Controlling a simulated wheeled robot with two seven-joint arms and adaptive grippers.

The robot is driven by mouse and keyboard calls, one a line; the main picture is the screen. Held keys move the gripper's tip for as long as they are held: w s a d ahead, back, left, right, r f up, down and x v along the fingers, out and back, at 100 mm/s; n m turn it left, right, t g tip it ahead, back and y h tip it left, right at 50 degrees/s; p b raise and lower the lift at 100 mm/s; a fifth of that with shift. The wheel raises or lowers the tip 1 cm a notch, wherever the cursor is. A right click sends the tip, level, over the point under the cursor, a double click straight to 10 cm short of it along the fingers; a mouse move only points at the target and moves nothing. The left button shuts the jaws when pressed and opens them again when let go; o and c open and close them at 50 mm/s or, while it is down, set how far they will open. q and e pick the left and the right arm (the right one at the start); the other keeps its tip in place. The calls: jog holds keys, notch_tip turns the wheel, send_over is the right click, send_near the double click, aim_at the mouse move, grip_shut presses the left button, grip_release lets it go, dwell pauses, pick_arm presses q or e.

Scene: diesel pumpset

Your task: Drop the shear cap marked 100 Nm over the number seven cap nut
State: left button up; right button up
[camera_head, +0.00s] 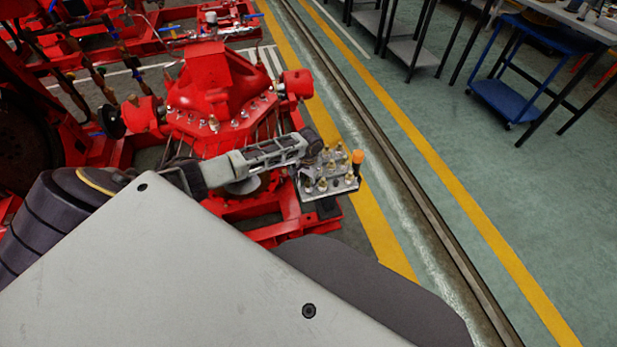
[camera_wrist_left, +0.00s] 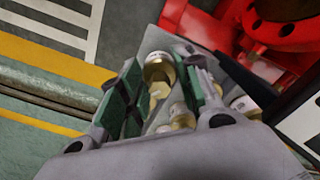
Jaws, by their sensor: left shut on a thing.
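My left gripper (camera_head: 314,143) reaches in from the left, over the back of a small grey tray (camera_head: 322,191) of brass-coloured caps. In the left wrist view its green-padded fingers (camera_wrist_left: 155,88) are closed around a brass-coloured cap (camera_wrist_left: 158,68) with a pale band. Other brass-coloured caps (camera_wrist_left: 182,116) sit beyond and beside the fingers. I cannot read any marking, so I cannot tell which cap is the 100 Nm one. Several small nuts (camera_head: 213,124) line the flange of the red housing (camera_head: 208,85). Their numbers are unreadable. My right gripper is not in view.
An orange-topped post (camera_head: 357,156) stands at the tray's right corner. Red frame rails (camera_head: 277,231) run below the housing. The floor to the right is open, with yellow lines and a channel. A blue trolley (camera_head: 508,97) stands at the far right.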

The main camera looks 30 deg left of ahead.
pick_arm(q)
jog(key=shift+f, duration=1)
jog(key=o, duration=1.1)
jog(key=shift+r, duration=6)
